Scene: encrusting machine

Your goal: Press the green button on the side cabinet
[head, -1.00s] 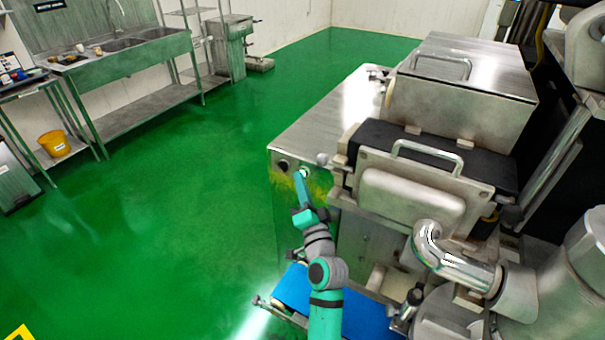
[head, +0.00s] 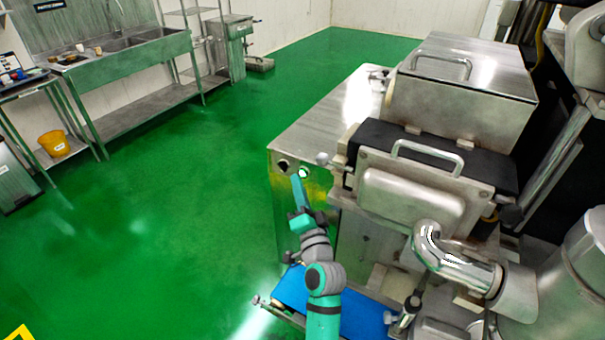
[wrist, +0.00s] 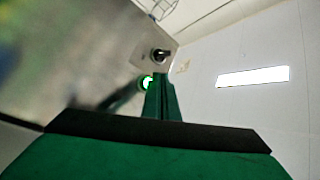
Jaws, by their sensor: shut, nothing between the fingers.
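The side cabinet (head: 325,133) is a metal box with a flat top, right of centre in the head view. Its front panel carries the green button (head: 304,172), small and round with a bright face, and a dark knob beside it to the left. In the wrist view the green button (wrist: 147,82) glows green at the left edge of my fingertips. My gripper (head: 297,180) is shut and empty, its teal fingers pointing up at the panel just below and left of the button. In the wrist view my gripper (wrist: 160,78) partly overlaps the button's edge; I cannot tell whether they touch.
The dark knob (wrist: 160,55) sits just above the fingertips in the wrist view. The encrusting machine's metal housing (head: 420,195) stands close on the right. A blue conveyor belt (head: 362,318) lies below my arm. Green floor (head: 170,210) is open to the left.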

